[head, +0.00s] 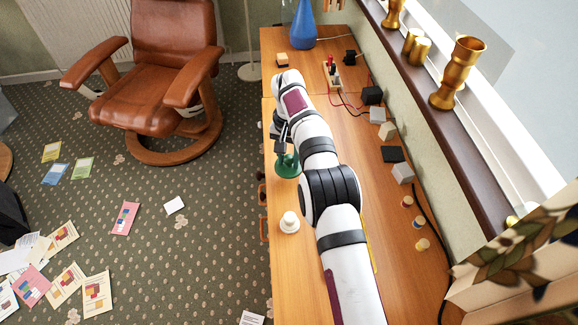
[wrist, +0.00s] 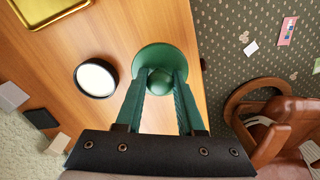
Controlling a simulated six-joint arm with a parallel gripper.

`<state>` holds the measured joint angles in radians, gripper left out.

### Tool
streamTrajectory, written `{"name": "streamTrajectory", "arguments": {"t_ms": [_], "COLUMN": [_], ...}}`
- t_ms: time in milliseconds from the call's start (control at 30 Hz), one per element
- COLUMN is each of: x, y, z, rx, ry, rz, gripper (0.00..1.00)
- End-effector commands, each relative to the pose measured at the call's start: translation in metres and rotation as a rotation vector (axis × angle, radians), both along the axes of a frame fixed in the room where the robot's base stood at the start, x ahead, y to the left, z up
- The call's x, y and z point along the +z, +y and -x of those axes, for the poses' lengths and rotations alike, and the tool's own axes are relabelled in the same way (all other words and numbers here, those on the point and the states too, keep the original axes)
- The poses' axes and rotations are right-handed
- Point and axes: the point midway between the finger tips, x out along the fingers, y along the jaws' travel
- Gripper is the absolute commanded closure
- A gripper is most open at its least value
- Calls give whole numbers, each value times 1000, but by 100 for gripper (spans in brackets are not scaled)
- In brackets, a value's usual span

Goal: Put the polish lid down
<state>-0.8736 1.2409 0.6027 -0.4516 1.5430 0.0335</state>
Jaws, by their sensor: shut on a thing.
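The polish lid (wrist: 152,52) is a green disc with a round green knob, seen in the wrist view near the table's edge. My gripper (wrist: 161,80) is shut on the knob, one finger on either side. In the head view the lid (head: 289,170) shows below my gripper (head: 284,150), at the left side of the wooden table (head: 275,285). I cannot tell whether the disc touches the tabletop. An open black-rimmed round tin with a pale inside (wrist: 97,78) stands apart, left of the lid in the wrist view; my arm seems to hide it in the head view.
A gold-coloured tray (wrist: 45,10) lies beyond the tin. A white knobbed piece (head: 289,222) stands near the table's left edge. Small blocks (head: 402,173) and a black pad (head: 392,154) line the window side. A blue flask (head: 302,25) stands at the far end.

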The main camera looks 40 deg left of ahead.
Motion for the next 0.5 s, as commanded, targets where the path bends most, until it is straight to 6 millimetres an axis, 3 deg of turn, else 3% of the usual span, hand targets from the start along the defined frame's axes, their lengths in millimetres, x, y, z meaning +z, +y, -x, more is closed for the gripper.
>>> {"name": "streamTrajectory", "arguments": {"t_ms": [200,500], "x": [-37,-41], "y": [-1,0], "z": [1,0], "rx": [-2,-1], "ry": [1,-1], "rz": [2,1], "gripper": [100,100]}}
